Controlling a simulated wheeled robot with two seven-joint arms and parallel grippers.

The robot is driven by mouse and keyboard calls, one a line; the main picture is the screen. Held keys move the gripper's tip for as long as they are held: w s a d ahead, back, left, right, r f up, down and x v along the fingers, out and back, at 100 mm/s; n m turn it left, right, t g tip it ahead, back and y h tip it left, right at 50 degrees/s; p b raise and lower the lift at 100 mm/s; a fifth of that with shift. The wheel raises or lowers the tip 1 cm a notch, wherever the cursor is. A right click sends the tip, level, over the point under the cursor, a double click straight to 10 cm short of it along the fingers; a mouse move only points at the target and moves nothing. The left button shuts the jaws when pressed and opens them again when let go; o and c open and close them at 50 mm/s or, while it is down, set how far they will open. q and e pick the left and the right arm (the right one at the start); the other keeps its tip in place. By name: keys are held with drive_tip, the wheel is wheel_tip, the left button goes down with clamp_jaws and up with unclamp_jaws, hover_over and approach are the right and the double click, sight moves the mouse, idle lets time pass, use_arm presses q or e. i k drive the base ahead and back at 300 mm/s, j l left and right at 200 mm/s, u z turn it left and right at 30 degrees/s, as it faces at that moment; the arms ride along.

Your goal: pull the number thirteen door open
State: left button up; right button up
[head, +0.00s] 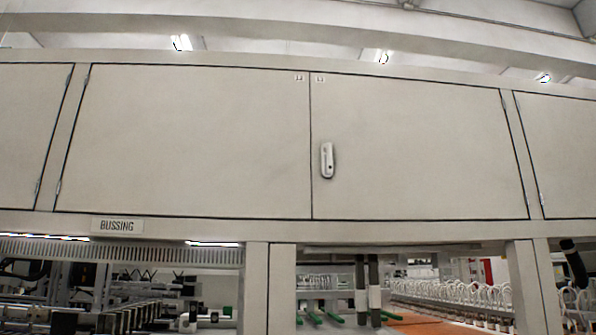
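Two large pale cabinet doors fill the middle of the head view, high up, and both look shut. The left door (190,140) and the right door (420,150) meet at a thin vertical seam. A small label sits in the top corner of each door beside the seam, too small to read, so I cannot tell which is number thirteen. A light upright handle (327,160) is on the right door, just right of the seam. Hinges show at the outer edges of both doors. Neither of my grippers is in view.
More panels continue at the far left (28,120) and far right (565,150). A "BUSSING" sign (117,225) is on the beam below the doors. Under the beam are posts (282,290), machinery, green-tipped parts and an orange surface (420,325).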

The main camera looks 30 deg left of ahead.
sight(402, 150)
drive_tip(key=i+l+u, duration=0.6)
drive_tip(key=i+l, duration=0.1)
drive_tip(key=i, duration=0.05)
